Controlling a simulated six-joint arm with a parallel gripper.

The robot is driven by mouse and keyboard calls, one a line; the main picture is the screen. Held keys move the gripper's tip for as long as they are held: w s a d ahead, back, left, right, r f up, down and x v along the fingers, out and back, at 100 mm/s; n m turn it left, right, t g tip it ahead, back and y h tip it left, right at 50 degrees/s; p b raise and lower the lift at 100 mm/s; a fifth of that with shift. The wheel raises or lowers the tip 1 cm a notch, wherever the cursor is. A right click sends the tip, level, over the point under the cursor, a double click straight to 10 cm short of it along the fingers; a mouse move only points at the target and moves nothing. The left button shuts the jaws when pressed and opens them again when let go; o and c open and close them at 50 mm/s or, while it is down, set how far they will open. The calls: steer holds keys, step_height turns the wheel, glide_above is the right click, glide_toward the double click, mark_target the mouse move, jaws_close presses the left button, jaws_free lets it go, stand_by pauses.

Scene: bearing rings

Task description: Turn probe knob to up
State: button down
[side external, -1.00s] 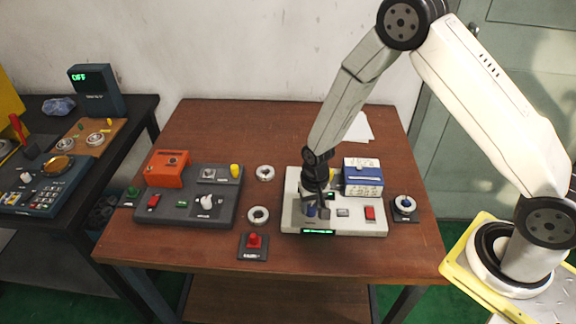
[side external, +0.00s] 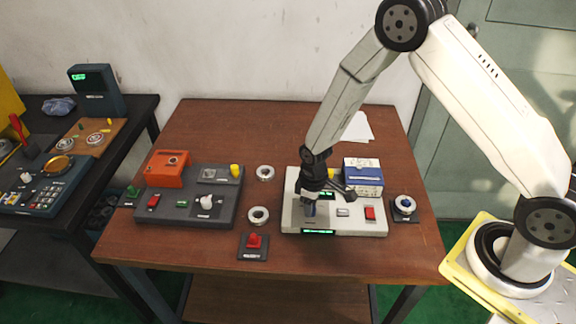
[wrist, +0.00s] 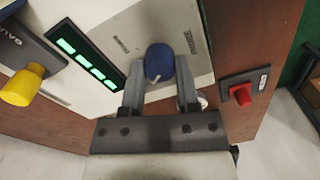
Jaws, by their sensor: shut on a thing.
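The blue probe knob (wrist: 159,62) stands on the light grey panel box (side external: 292,226), with a pale pointer mark on its lower side in the wrist view. My gripper (wrist: 161,74) is shut on the knob, one finger on each side. In the side view my gripper (side external: 310,208) points down at the left part of the box and hides most of the knob. The knob's labels are too small to read.
A blue and white carton (side external: 363,178) stands on the box's back, near a red switch (side external: 370,213). A red button (side external: 254,241) stands at the table's front. White rings (side external: 258,215) lie left of the box. A dark panel (side external: 188,213) stands further left.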

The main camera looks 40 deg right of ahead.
steer(key=shift+n, duration=0.6)
steer(key=shift+c, duration=1.7)
jaws_free()
steer(key=shift+r, duration=0.2)
steer(key=shift+d+r, duration=0.1)
steer(key=shift+r, duration=3.6)
